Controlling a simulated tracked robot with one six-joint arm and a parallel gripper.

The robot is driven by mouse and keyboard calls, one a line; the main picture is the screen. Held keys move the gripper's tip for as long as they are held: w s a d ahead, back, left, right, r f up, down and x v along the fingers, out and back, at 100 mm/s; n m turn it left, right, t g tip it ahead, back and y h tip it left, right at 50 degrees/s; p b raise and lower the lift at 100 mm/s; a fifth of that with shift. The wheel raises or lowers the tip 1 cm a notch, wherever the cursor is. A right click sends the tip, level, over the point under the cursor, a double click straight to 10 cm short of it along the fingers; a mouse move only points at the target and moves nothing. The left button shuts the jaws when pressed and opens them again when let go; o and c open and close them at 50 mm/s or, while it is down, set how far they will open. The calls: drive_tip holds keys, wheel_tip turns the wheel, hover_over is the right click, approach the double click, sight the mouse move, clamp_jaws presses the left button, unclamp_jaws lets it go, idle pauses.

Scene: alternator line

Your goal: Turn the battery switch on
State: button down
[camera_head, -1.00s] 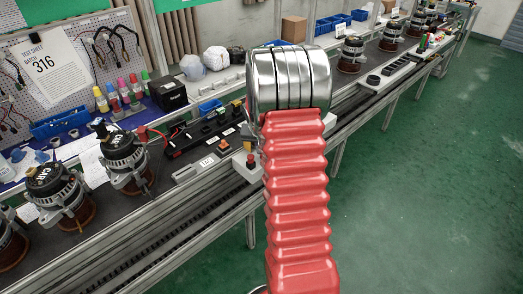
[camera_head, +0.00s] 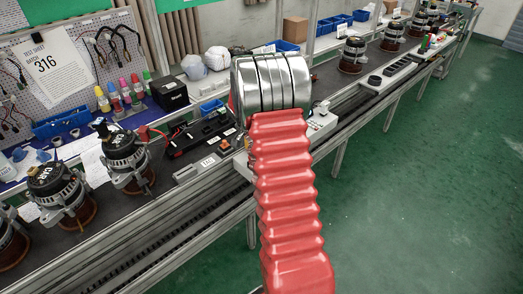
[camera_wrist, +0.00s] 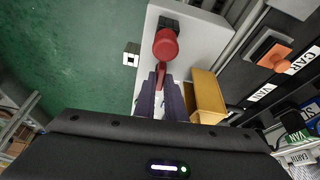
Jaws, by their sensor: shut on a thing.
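The battery switch's red handle (camera_wrist: 166,44) shows in the wrist view, on a dark base on a pale grey panel. It has a round red head and a narrow red grip running down toward my gripper. My gripper (camera_wrist: 160,76) is shut on the narrow end of this handle, with its two dark fingers on either side. How far the switch is turned I cannot tell. In the head view my arm hides my gripper and the switch.
An orange knob (camera_wrist: 274,57) stands right of the switch, near VAN and CAR labels. A yellow block (camera_wrist: 208,97) is close to my right finger. In the head view, alternators (camera_head: 128,160) line the bench (camera_head: 175,215); green floor (camera_head: 440,190) is open at right.

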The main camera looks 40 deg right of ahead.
drive_tip(key=shift+w+a+f+m, duration=0.1)
drive_tip(key=shift+m, duration=0.5)
drive_tip(key=shift+g, duration=0.3)
drive_tip(key=c, duration=1.8)
unclamp_jaws()
drive_tip(key=v, duration=1.3)
drive_tip(key=shift+a+r, duration=0.15)
drive_tip(key=shift+r, duration=0.2)
